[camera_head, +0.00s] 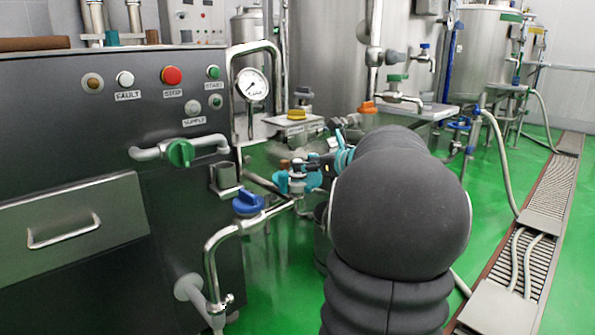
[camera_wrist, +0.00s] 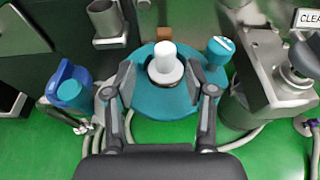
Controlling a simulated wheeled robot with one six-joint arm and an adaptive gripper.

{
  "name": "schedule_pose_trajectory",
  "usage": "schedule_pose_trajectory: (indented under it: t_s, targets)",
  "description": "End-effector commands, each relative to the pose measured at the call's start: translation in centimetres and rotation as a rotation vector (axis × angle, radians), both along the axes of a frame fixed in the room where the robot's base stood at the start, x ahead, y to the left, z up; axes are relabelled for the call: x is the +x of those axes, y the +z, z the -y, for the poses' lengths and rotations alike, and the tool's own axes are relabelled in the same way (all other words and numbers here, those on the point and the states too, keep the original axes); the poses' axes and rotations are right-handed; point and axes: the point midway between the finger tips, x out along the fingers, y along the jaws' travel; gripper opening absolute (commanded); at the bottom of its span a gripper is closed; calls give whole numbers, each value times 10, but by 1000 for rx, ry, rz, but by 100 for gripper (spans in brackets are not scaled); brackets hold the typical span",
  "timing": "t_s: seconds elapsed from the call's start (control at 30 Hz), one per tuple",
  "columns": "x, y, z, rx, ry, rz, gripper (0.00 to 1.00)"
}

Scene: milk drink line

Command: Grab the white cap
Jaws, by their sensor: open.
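The white cap (camera_wrist: 165,57) shows in the wrist view as a short, upright white cylinder on a round base with a dark lower edge. It stands over a teal round plate (camera_wrist: 150,102). My gripper (camera_wrist: 166,78) is open, with one finger to the left of the cap and one to its right. There is a gap on both sides, and the fingers hold nothing. In the head view my dark arm hides most of the gripper area, and I cannot make out the cap there.
A teal knob (camera_wrist: 219,50) sits close right of the right finger. A blue valve handle (camera_wrist: 66,82) is at the left, and a metal cup (camera_wrist: 105,20) at the upper left. A grey machine (camera_wrist: 275,75) stands right. In the head view, a dark control cabinet (camera_head: 75,125) fills the left.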

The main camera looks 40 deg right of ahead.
Motion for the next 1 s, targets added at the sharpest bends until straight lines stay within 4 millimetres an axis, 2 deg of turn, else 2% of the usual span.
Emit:
schedule_pose_trajectory:
  t_s: [0.17,0.5,0.77,1.0]
  targets:
    - [7,-3,1,0,0,-1,55]
    - [48,-15,2,0,1,-1,55]
    - [52,-15,2,0,-1,0,55]
    - [52,-15,2,0,-1,0,0]
